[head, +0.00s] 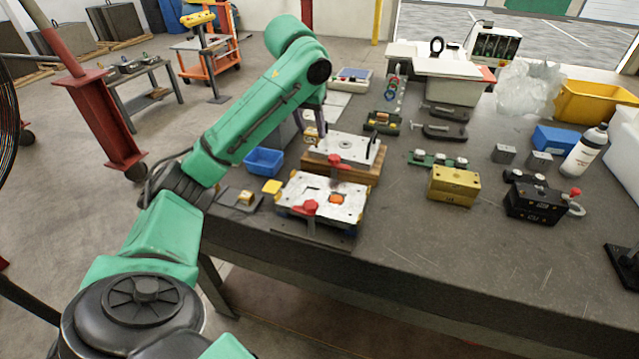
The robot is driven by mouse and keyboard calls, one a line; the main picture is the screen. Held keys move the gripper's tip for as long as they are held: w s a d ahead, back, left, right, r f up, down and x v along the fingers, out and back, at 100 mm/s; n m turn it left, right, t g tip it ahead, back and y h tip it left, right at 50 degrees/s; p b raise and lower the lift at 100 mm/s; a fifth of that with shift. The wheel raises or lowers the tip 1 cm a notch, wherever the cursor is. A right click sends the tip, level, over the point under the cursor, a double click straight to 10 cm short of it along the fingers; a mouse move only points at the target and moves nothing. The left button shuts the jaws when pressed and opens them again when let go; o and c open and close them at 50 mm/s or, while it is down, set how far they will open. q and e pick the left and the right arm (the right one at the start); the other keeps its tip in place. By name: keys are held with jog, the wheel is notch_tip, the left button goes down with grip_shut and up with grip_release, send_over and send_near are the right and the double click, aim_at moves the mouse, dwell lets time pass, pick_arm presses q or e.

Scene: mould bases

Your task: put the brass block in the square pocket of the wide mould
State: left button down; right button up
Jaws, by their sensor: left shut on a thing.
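My left gripper (311,128) hangs pointing down behind the near moulds, left of the back mould. It is shut on a small brass-coloured block (311,136), which is partly hidden by the fingers and the arm. My right gripper is not in view.
Behind the wide mould, a second pale mould (345,149) sits on a wooden base with a red clamp. A large brass-coloured block (453,187) stands right. Bare table lies front right.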

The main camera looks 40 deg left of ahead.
pick_arm(q)
jog(key=f, duration=0.5)
jog(key=s+f, duration=0.1)
jog(key=f, duration=0.4)
jog(key=f+p, duration=0.1)
jog(key=f, duration=0.5)
jog(key=shift+s, duration=0.25)
jog(key=shift+c, duration=2.2)
grip_release()
jog(key=shift+w+a+f, duration=0.1)
jog(key=shift+w+f, duration=0.1)
jog(key=shift+f, duration=0.05)
jog(key=shift+r, duration=0.1)
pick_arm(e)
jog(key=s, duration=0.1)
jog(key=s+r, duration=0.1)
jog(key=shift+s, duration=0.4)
pick_arm(q)
jog(key=shift+s, duration=0.1)
